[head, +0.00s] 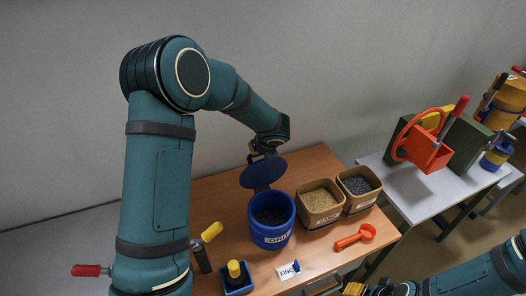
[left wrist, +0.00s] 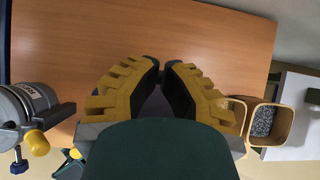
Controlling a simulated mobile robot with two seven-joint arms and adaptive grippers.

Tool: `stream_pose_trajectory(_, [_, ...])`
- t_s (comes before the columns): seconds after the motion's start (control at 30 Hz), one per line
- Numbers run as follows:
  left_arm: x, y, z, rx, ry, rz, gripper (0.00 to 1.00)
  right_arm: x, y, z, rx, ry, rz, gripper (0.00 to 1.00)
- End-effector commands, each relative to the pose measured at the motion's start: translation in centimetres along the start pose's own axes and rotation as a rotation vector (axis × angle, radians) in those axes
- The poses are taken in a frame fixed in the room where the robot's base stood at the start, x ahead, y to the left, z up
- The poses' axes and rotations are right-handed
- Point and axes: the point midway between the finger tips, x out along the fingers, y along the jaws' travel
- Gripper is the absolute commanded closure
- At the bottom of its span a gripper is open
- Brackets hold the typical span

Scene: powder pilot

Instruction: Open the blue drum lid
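The blue drum (head: 271,237) stands upright on the wooden table, with dark granules inside and a white label on its front. Its round blue lid (head: 263,172) is raised and tilted up at the drum's back rim, so the mouth is uncovered. My left gripper (head: 257,153) is at the lid's upper edge. In the left wrist view its yellow fingers (left wrist: 164,68) have tips close together with a narrow gap; whether they hold the lid is hidden. My right gripper (head: 378,289) is partly in view at the bottom edge, away from the drum, its opening unclear.
Two tan bins (head: 319,204) (head: 359,190) with granules stand right of the drum. An orange scoop (head: 355,237) lies in front of them. A small blue box (head: 236,279) and a white card (head: 288,273) are in front of the drum. The table's back left is clear.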

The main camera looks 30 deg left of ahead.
Motion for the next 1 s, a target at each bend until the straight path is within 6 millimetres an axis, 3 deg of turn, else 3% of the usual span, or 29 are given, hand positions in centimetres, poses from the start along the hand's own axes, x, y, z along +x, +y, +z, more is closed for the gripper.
stream_pose_trajectory(0.73, [0.6,0.1,0.4,0.001,0.004,0.003,1.0,-0.2,-0.1,-0.1,-0.001,0.0,0.0,0.53])
stream_pose_trajectory(1.0, [-2.6,-0.7,1.5,0.0,0.001,0.0,1.0,-2.3,-0.9,-0.4,-0.004,-0.002,-0.001,0.53])
